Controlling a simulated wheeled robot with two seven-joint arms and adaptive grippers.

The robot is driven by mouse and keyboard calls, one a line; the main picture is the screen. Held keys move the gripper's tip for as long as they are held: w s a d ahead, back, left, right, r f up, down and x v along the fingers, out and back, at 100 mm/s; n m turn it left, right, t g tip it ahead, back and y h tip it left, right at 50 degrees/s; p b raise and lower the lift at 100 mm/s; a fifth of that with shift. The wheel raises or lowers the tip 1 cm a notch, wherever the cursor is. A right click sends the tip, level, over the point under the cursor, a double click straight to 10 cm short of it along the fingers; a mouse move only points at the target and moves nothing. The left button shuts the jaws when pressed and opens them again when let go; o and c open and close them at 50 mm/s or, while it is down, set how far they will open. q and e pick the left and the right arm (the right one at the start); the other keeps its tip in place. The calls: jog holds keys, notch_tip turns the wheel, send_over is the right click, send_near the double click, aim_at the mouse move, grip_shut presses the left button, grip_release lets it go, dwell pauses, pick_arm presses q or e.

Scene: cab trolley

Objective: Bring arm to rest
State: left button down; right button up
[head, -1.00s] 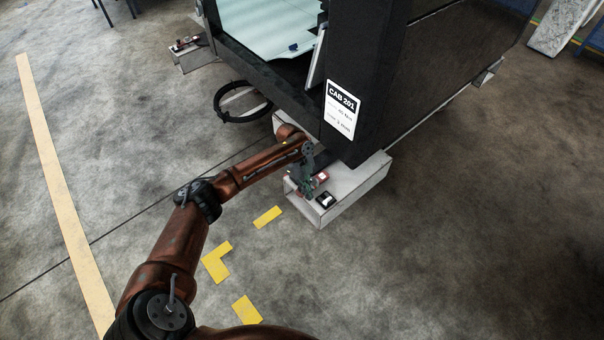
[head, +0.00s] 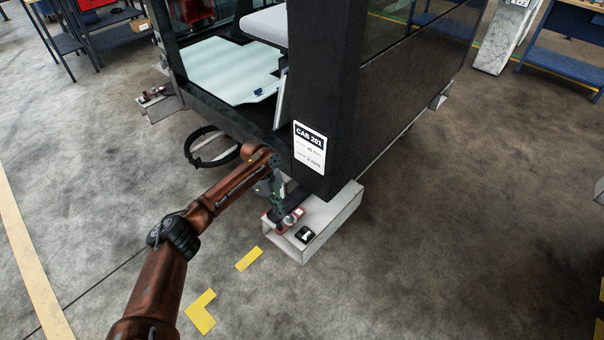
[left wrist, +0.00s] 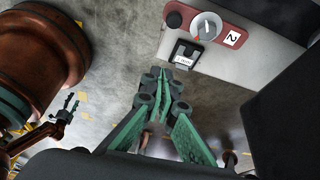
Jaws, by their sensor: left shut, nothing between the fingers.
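My left arm, copper-coloured, reaches in from the lower left of the head view. Its left gripper (head: 279,207) hangs over the front end of a pale box beam at the cab's near corner. In the left wrist view the green fingers of this gripper (left wrist: 172,76) are together with nothing between them. A red panel with a round dial (left wrist: 206,27) and a label "2" lies beyond the tips, apart from them.
The dark cab (head: 330,90) with its "CAB 201" sign (head: 309,148) stands close behind the gripper. The pale beam (head: 335,220) juts out under it. Yellow floor marks (head: 249,259) lie in front. Open floor spreads right.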

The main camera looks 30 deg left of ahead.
pick_arm(q)
jog(key=shift+f, duration=0.1)
